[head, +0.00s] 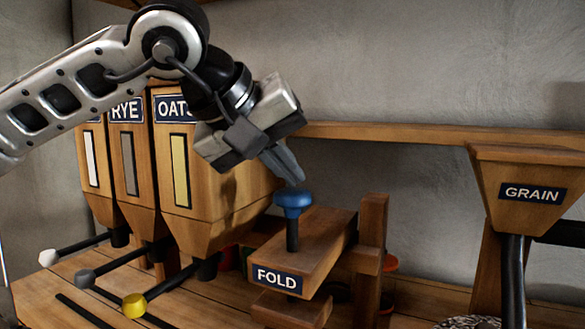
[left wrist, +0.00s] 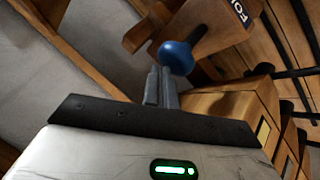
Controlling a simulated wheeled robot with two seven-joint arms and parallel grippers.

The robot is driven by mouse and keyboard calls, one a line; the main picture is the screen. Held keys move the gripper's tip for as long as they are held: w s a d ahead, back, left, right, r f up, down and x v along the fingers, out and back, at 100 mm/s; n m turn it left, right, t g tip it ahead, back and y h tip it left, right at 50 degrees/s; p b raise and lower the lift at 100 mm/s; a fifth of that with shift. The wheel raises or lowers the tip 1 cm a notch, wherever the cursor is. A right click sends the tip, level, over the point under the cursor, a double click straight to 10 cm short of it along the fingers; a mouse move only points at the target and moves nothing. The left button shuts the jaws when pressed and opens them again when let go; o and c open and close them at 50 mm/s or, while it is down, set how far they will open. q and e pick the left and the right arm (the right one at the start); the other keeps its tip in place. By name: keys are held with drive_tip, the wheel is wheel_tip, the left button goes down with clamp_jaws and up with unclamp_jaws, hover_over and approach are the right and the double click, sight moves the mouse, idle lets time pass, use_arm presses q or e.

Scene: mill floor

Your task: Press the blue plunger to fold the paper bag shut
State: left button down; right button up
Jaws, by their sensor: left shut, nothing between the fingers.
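The blue plunger (head: 293,199) stands upright on a dark rod on top of the wooden block labelled FOLD (head: 306,246). Its dark rod shows between the knob and the block. My left gripper (head: 296,178) is shut and empty, its fingertips just above the blue knob; I cannot tell whether they touch it. In the left wrist view the blue plunger (left wrist: 176,57) lies right at the tips of the shut fingers (left wrist: 161,80). No paper bag can be made out. My right gripper is not in view.
Wooden bins labelled RYE (head: 126,150) and OATS (head: 185,180) stand left of the FOLD block, with white, grey and yellow (head: 134,306) knobbed levers below. A wooden post (head: 372,240) rises right of the block. A GRAIN hopper (head: 531,190) stands at the far right.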

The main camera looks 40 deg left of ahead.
use_arm(q)
wheel_tip(320, 180, up, 2)
drive_tip(key=shift+p, duration=0.7)
drive_tip(key=shift+r, duration=0.2)
wheel_tip(320, 180, up, 5)
drive_tip(key=p, duration=0.5)
idle(0.5)
